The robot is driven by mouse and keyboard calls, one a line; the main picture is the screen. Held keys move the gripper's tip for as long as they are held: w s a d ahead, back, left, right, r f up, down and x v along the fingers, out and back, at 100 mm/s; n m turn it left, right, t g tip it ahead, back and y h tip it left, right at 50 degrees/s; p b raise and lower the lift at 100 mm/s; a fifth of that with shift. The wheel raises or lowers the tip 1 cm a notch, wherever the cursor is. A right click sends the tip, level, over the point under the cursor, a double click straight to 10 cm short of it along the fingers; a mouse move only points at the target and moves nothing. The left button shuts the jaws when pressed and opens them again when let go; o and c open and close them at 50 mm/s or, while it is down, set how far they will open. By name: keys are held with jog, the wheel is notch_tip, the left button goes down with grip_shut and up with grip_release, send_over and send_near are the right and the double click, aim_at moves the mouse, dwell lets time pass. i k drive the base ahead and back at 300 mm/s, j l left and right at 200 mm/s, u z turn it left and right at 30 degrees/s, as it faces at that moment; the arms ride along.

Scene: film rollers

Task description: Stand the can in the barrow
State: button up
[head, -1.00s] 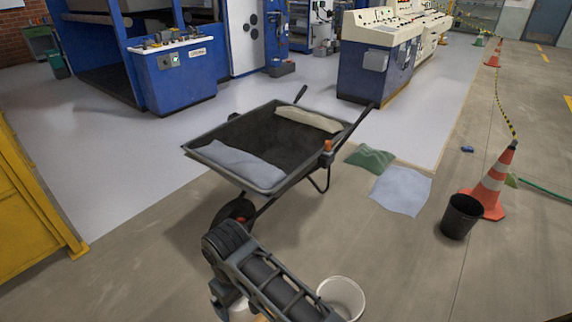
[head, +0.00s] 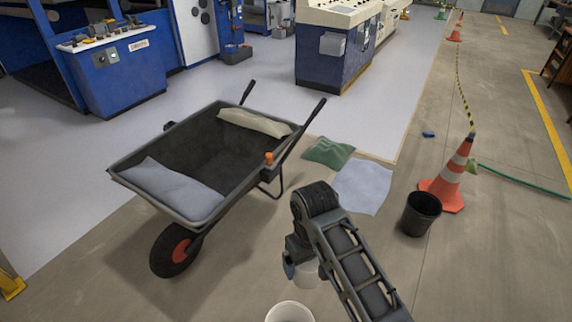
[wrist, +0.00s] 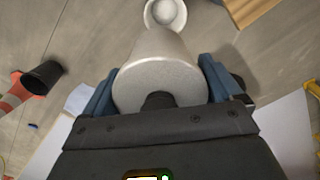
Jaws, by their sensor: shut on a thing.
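My gripper (head: 297,268) is shut on a pale grey can (wrist: 160,80). In the wrist view the can sits between my two blue fingers, its round end towards the camera. In the head view the can (head: 308,274) shows partly below my gripper, clear of the barrow. The barrow (head: 206,213) is a dark grey wheelbarrow with a red-hubbed wheel, left of my gripper. Its tray holds a blue-grey sack (head: 172,188) at the near end and a beige sack (head: 254,122) at the handle end. The dark tray floor between them is bare.
A white bucket (head: 289,313) stands below my arm; it also shows in the wrist view (wrist: 150,15). A black bucket (head: 421,214) and a striped cone (head: 447,180) are at right. A green sack (head: 328,152) and a pale sheet (head: 362,187) lie beyond my gripper.

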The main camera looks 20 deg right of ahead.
aim_at(217, 193)
jog(key=z, duration=0.45)
jog(key=l+z, duration=0.1)
jog(key=z, duration=0.75)
jog(key=l+z, duration=0.1)
jog(key=z, duration=0.3)
jog(key=i+l+z, duration=0.1)
jog(key=z, duration=0.3)
jog(key=i+z, duration=0.1)
jog(key=z, duration=0.35)
jog(key=i+u, duration=0.45)
jog(key=i, duration=0.25)
jog(key=i+j+u, duration=0.1)
jog(key=i+u, duration=0.9)
jog(key=i+l+u, duration=0.3)
jog(key=u, duration=0.2)
jog(key=i+j+u, duration=0.25)
jog(key=i+u, duration=0.25)
jog(key=i+j+u, duration=0.1)
jog(key=i+u, duration=0.35)
jog(key=i+l+u, duration=0.15)
jog(key=i+u, duration=0.35)
jog(key=i+l, duration=0.05)
jog(key=i, duration=0.05)
